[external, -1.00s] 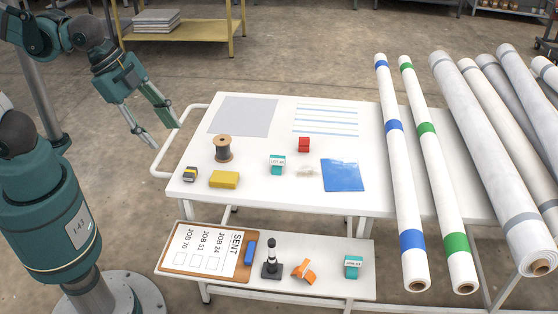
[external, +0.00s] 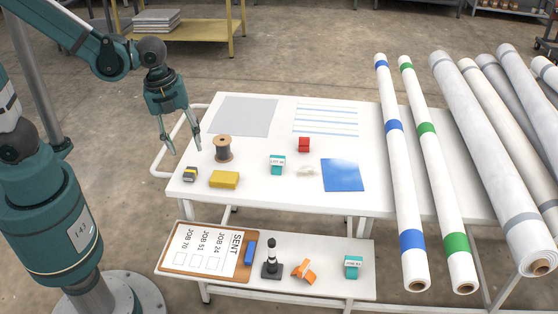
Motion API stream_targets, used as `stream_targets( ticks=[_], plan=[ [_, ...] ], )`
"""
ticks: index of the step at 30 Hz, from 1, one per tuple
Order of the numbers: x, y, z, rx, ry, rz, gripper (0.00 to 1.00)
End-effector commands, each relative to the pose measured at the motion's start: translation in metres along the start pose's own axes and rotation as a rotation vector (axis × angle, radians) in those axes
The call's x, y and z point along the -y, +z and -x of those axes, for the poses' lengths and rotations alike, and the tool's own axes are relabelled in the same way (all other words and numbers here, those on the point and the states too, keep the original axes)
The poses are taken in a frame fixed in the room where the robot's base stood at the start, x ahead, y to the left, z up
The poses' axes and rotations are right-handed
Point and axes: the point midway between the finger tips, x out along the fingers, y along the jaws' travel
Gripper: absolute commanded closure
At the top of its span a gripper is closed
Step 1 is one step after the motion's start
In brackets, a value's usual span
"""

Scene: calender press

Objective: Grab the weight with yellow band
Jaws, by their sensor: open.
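The weight with the yellow band (external: 190,174) is a small dark grey block near the left front corner of the white table. It stands left of a yellow block (external: 224,179). My gripper (external: 186,145) points down above the table's left edge, open and empty, with its two fingers apart. In the picture its fingertips are above the weight and not touching it. How high they are over the table is hard to tell.
A wire spool (external: 223,149) stands just right of my fingers. A grey sheet (external: 243,116), red block (external: 304,144), teal tag (external: 277,165) and blue sheet (external: 342,175) lie on the table (external: 300,198). A lower shelf (external: 330,288) holds a clipboard (external: 176,262). Long rolls (external: 397,170) lie at right.

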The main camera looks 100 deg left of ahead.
Motion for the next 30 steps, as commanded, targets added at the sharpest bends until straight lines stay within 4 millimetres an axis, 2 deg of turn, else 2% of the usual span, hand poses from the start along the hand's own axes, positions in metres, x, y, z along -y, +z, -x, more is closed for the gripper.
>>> stream_targets(
  ticks=[9,15,21,30],
  plan=[
    [-0.002,0.039,-0.048,-0.004,0.092,-0.227,0.60],
    [-0.007,0.058,-0.071,-0.019,0.137,-0.344,0.60],
    [-0.010,0.066,-0.081,-0.029,0.157,-0.400,0.60],
    [-0.011,0.067,-0.082,-0.031,0.160,-0.408,0.60]
  ],
)
